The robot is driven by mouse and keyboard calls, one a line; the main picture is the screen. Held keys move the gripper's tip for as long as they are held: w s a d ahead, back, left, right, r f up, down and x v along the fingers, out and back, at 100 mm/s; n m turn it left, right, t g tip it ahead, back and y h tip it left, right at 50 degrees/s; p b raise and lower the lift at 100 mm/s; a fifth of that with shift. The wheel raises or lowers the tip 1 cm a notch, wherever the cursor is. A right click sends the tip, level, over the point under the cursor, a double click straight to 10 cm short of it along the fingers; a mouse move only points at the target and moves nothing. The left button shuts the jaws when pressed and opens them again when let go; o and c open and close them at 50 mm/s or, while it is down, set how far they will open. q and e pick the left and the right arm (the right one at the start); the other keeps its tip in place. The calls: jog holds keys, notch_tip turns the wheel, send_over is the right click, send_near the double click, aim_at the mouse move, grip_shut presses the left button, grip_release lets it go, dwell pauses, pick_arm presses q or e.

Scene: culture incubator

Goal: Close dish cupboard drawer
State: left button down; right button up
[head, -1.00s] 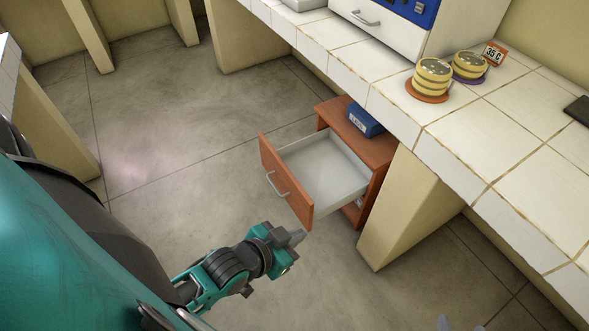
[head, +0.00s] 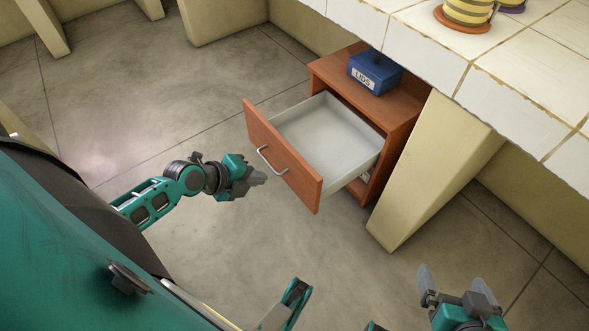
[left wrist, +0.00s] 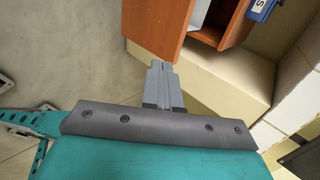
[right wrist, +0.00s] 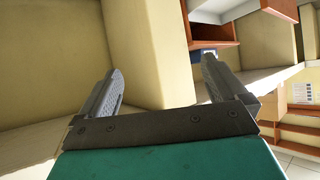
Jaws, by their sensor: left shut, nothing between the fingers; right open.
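The cupboard (head: 397,112) is a low orange-brown wooden unit under the counter. Its drawer is pulled out, with a wooden front (head: 284,158), a metal bar handle (head: 271,160) and an empty pale inside (head: 325,140). My left gripper (head: 260,178) is shut and empty, just left of the drawer front near the handle, apparently apart from it. In the left wrist view the shut fingers (left wrist: 161,68) point toward the drawer front (left wrist: 157,28). My right gripper (head: 455,285) is open and empty, low at the right, away from the cupboard. The right wrist view shows its spread fingers (right wrist: 160,92).
A blue box labelled LIDS (head: 375,72) stands on the cupboard top. A beige counter leg (head: 435,165) stands right of the cupboard, beneath the tiled counter (head: 535,105). Striped yellow dishes (head: 467,12) sit on the counter.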

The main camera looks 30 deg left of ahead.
aim_at(304, 170)
pick_arm(q)
jog(key=b+x, duration=0.1)
jog(key=x, duration=0.3)
jog(key=r+b+x, duration=0.1)
jog(key=x, duration=0.3)
jog(key=w+b+x, duration=0.1)
jog(key=x, duration=0.3)
jog(key=shift+d+r, duration=0.15)
jog(key=shift+d, duration=0.05)
jog(key=shift+w+d, duration=0.25)
jog(key=shift+w, duration=0.4)
